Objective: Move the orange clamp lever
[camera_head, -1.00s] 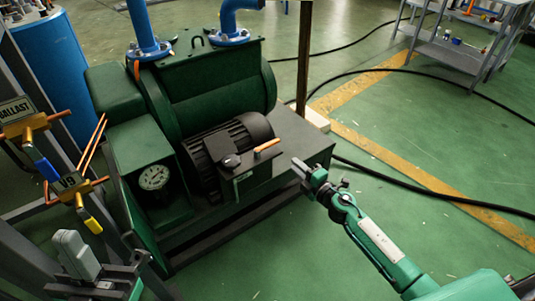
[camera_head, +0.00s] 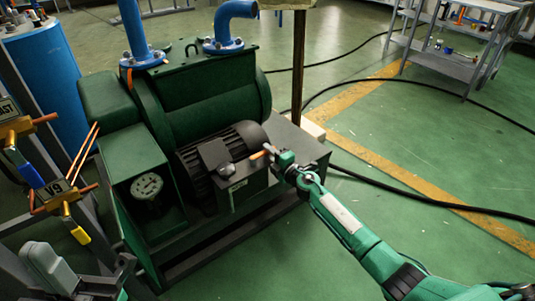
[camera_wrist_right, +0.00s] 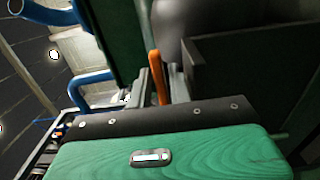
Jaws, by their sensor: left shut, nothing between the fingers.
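The orange lever (camera_head: 257,155) sticks out from the dark switch box (camera_head: 240,187) on the front of the green pump's motor. In the right wrist view the lever (camera_wrist_right: 156,78) stands upright between the two grey fingers of my right gripper (camera_wrist_right: 162,88). In the head view my right gripper (camera_head: 272,154) is at the lever's outer end. The fingers lie close to the lever on both sides, but whether they press on it cannot be told. My left gripper (camera_head: 122,270) is at the lower left, shut and empty, away from the lever.
The green pump (camera_head: 200,108) has blue pipes (camera_head: 133,30) on top. Brass valves with blue and yellow handles (camera_head: 80,235) and a blue tank (camera_head: 50,70) stand at the left. A black hose (camera_head: 400,190) crosses the floor. A grey cart (camera_head: 450,60) stands at the back right.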

